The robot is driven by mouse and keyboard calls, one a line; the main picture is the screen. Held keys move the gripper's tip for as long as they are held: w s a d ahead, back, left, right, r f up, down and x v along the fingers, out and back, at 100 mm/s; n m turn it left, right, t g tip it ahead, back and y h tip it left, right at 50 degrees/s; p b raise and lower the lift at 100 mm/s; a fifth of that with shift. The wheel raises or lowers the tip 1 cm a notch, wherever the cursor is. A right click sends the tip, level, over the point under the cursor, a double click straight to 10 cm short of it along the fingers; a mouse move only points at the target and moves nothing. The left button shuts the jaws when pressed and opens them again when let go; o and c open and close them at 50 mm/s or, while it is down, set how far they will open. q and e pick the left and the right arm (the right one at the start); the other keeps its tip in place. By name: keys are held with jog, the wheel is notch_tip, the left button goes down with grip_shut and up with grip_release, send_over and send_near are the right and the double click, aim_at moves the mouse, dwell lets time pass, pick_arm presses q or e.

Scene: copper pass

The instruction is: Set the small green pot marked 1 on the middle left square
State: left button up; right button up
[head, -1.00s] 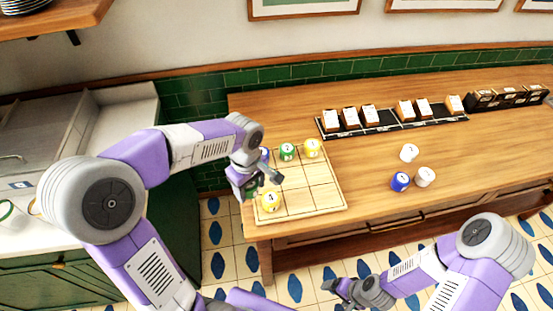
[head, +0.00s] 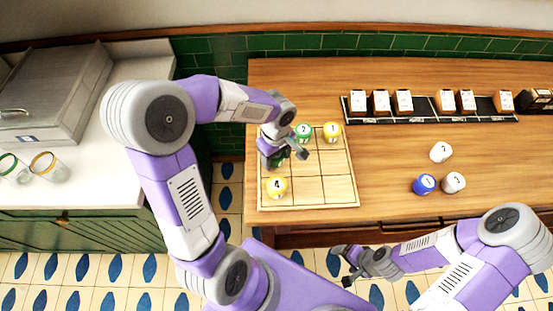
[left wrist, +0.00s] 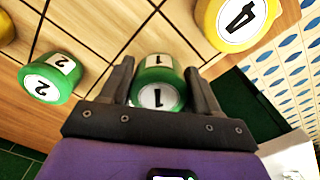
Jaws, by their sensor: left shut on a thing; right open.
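The small green pot marked 1 (left wrist: 158,92) is between the fingers of my left gripper (left wrist: 160,90) in the left wrist view. In the head view my left gripper (head: 288,157) is over the middle left square of the wooden grid board (head: 340,187), shut on the pot, which is mostly hidden. I cannot tell whether the pot touches the board. My right gripper (head: 345,267) is open and empty, in front of the counter.
A green pot marked 2 (head: 303,133) stands top middle on the board, a yellow pot (head: 332,133) top right, and a yellow pot marked 4 (head: 276,188) bottom left. A blue pot (head: 424,184) and two white pots (head: 440,152) stand right of the board.

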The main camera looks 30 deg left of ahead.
pick_arm(q)
jog(key=shift+w+f, duration=0.1)
jog(key=shift+f, duration=0.65)
jog(key=shift+f, duration=0.1)
jog(key=o, duration=1.1)
jog(key=shift+o, duration=0.2)
jog(key=shift+r, duration=0.5)
notch_tip(320, 180, up, 11)
jog(key=p, duration=0.2)
jog(key=shift+r+p, duration=0.15)
jog(key=shift+p, duration=0.15)
